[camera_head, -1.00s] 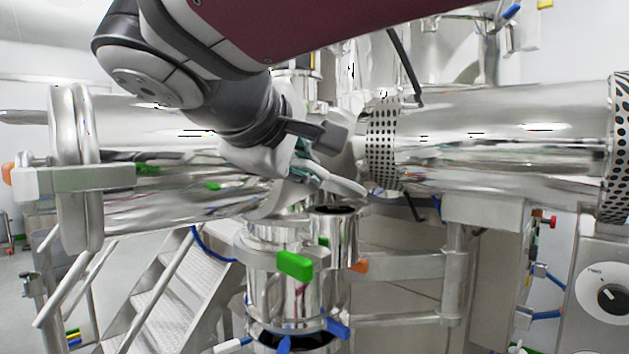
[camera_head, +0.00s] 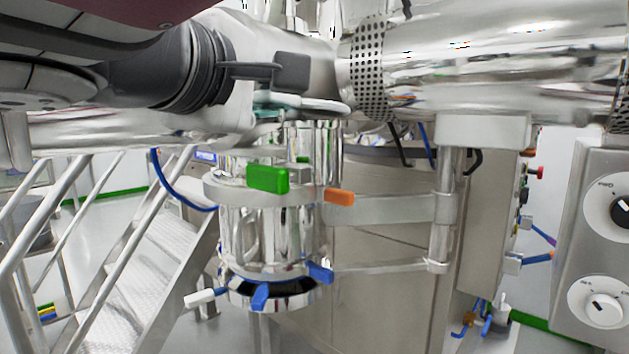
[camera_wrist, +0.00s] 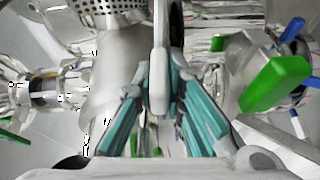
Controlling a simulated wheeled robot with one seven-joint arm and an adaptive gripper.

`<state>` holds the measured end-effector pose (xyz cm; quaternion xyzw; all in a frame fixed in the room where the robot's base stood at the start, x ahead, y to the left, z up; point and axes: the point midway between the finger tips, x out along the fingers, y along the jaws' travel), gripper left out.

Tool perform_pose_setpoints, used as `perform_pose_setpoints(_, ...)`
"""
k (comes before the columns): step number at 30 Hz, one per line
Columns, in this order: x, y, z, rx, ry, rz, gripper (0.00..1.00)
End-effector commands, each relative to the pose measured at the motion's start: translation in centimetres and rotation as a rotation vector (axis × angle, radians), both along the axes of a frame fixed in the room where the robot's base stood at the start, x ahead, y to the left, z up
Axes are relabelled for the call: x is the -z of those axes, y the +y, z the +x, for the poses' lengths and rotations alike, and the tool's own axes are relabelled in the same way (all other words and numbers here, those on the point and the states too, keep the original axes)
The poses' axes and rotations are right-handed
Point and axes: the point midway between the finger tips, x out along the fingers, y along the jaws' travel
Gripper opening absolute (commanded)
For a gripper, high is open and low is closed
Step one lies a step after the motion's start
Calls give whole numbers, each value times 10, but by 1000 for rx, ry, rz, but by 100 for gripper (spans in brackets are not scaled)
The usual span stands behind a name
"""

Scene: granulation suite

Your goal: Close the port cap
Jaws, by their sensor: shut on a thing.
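My gripper (camera_head: 276,108) is shut on the port cap, a pale grey disc (camera_head: 312,107) seen nearly edge-on in the head view. In the wrist view, the teal fingers of my gripper (camera_wrist: 158,80) close on the pale edge of the cap (camera_wrist: 159,60), with a dark face (camera_wrist: 175,25) beside it. The cap lies roughly level, just above a short shiny metal port tube (camera_head: 323,150). The tube's mouth is hidden in the head view, and I cannot tell whether the cap touches its rim.
A green handle (camera_head: 268,178) and an orange handle (camera_head: 339,196) stick out near the port. A large steel cylinder (camera_head: 480,70) with a perforated band is at right. Blue tabs (camera_head: 320,273) ring the vessel below. Steps with rails (camera_head: 150,250) stand at left.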

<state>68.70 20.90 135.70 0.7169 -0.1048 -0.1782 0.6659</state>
Motion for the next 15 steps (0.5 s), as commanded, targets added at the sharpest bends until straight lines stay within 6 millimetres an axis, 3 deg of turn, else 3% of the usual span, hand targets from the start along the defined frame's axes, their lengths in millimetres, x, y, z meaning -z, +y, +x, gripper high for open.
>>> perform_pose_setpoints(1,3,8,-12,-22,3,-4,0)
perform_pose_setpoints(8,2,8,-12,-22,3,-4,0)
perform_pose_setpoints(9,2,8,-12,-22,3,-4,15)
perform_pose_setpoints(10,2,8,-12,-21,3,-4,20)
perform_pose_setpoints(15,2,8,-12,-23,2,-5,20)
